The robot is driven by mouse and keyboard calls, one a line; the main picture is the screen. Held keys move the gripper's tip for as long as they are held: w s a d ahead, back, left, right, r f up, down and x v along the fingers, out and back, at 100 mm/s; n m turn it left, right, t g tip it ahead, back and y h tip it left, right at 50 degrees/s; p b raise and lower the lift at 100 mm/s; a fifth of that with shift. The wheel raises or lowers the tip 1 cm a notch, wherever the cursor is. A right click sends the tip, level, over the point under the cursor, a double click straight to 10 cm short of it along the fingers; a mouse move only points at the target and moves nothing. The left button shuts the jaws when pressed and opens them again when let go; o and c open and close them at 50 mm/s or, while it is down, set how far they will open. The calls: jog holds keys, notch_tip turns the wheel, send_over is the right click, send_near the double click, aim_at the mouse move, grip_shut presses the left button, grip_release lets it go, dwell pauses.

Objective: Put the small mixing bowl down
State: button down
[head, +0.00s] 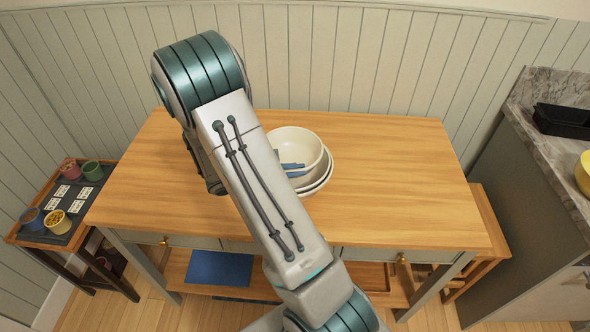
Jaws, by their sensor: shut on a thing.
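The small mixing bowl (301,140) is the cream bowl at the top of a stack of pale dishes on the wooden table, in the middle of the head view. My gripper (294,169) shows only as blue-grey fingers at the bowl's near side, shut on the bowl. My arm hides the rest of the gripper and the left side of the bowl. More pale rims (325,180) show just below and to the right of the bowl. I cannot tell whether the bowl touches them or is held slightly above.
The wooden table top (400,165) is bare to the right of the stack. A low side stand (27,237) with small coloured pots is at the left. A marble counter (540,95) with a black tray (563,121) and a yellow bowl (584,173) is at the right.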

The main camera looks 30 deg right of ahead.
jog(key=shift+f, duration=0.25)
jog(key=c, duration=1.6)
grip_release()
jog(key=shift+o, duration=0.2)
jog(key=shift+r, duration=0.15)
jog(key=shift+r+p, duration=0.55)
jog(key=shift+p, duration=0.05)
jog(key=b+v, duration=0.3)
jog(key=v, duration=0.9)
jog(key=s+a+r+m+t+y, duration=0.2)
jog(key=s+a+r+m+y, duration=0.1)
jog(key=s+y, duration=0.4)
jog(key=s+a+r+m+t+y, duration=0.3)
jog(key=s+r+m+y, duration=0.2)
jog(key=s+r+y, duration=0.2)
jog(key=shift+s+a+r+m, duration=0.3)
jog(key=shift+s+a, duration=0.1)
jog(key=shift+s, duration=0.35)
